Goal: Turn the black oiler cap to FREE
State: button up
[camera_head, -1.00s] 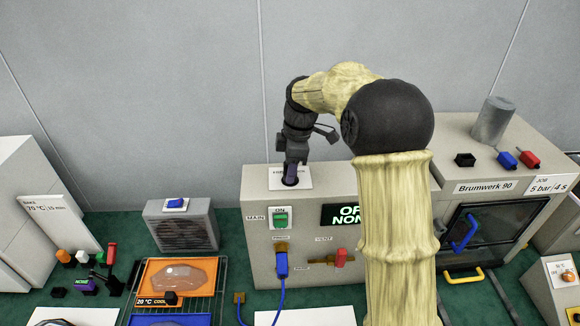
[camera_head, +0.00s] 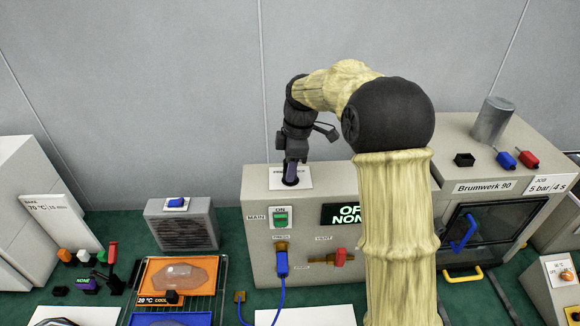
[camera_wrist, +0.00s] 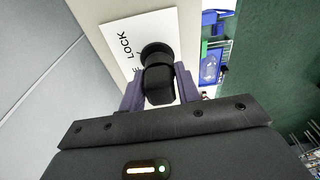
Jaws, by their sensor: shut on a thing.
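The black oiler cap (camera_wrist: 158,75) stands on a white label plate (camera_wrist: 118,42) on top of the beige cabinet (camera_head: 258,236). In the wrist view the word LOCK and the end of another word show on the plate; the rest is hidden. My gripper (camera_wrist: 160,88) is shut on the cap, with one purple finger on each side of it. In the head view my gripper (camera_head: 291,174) points down onto the plate (camera_head: 305,184), and its fingers hide most of the cap. I cannot tell which word the cap points at.
The cabinet front carries a green ON switch (camera_head: 281,218), a display (camera_head: 342,215), a blue plug (camera_head: 282,264) and a red valve handle (camera_head: 341,256). The Brumwerk 90 machine (camera_head: 460,160) stands to the right. A grey wall (camera_head: 150,90) is behind.

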jog(key=shift+w+r+p, duration=0.1)
jog(key=shift+r+p, duration=0.8)
jog(key=shift+r, duration=0.25)
jog(key=shift+r+p, duration=0.8)
jog(key=shift+r, duration=0.15)
jog(key=shift+f, duration=0.1)
